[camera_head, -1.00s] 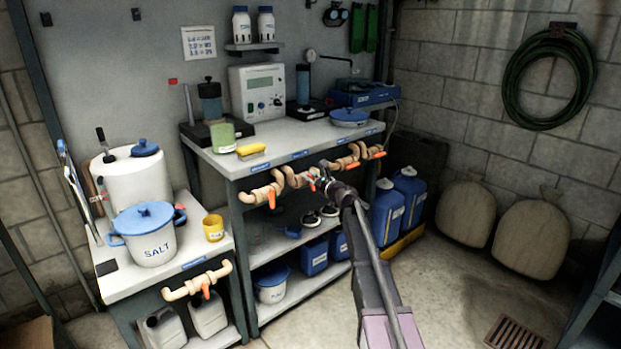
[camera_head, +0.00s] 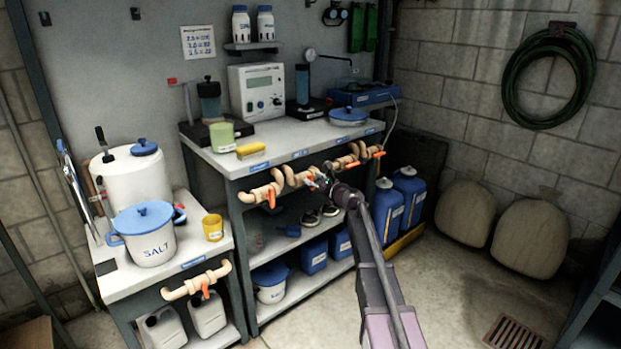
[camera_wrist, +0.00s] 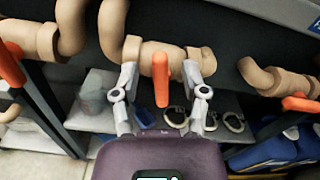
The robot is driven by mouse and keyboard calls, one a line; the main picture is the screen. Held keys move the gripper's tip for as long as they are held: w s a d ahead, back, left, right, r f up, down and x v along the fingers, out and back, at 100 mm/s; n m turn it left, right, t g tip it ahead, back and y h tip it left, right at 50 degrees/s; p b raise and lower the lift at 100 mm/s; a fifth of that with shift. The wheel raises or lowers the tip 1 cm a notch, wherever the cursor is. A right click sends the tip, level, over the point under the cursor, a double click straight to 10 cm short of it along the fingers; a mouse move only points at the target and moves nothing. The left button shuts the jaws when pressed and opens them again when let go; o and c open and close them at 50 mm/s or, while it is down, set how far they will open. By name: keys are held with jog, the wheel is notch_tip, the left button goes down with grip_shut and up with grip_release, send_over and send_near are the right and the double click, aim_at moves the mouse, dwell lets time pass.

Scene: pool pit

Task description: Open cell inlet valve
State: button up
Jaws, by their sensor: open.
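A beige pipe (camera_wrist: 146,57) with an orange lever handle (camera_wrist: 162,80) is in the middle of the wrist view. The handle points down, across the pipe. My gripper (camera_wrist: 164,76) is open, with one finger on each side of the handle and a gap to it on both sides. In the head view my gripper (camera_head: 319,181) is at the middle valve under the front edge of the long bench, and hides most of it. I cannot read which valve label names the cell inlet.
Another orange handle (camera_head: 271,198) hangs to the left, and one more (camera_head: 375,152) sits at the right end. The small bench has its own valve handle (camera_head: 205,294). Blue canisters (camera_head: 388,206) stand right of the bench. A lower shelf (camera_wrist: 90,124) lies below the pipes.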

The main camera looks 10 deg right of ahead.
jog(key=v, duration=0.9)
jog(key=shift+s+d, duration=0.2)
jog(key=shift+s+d+f+b, duration=0.8)
jog(key=shift+s+f+b, duration=0.15)
jog(key=shift+f+b, duration=0.1)
jog(key=shift+w, duration=0.1)
jog(key=x, duration=1.3)
jog(key=shift+w+a, duration=0.2)
jog(key=shift+w, duration=0.05)
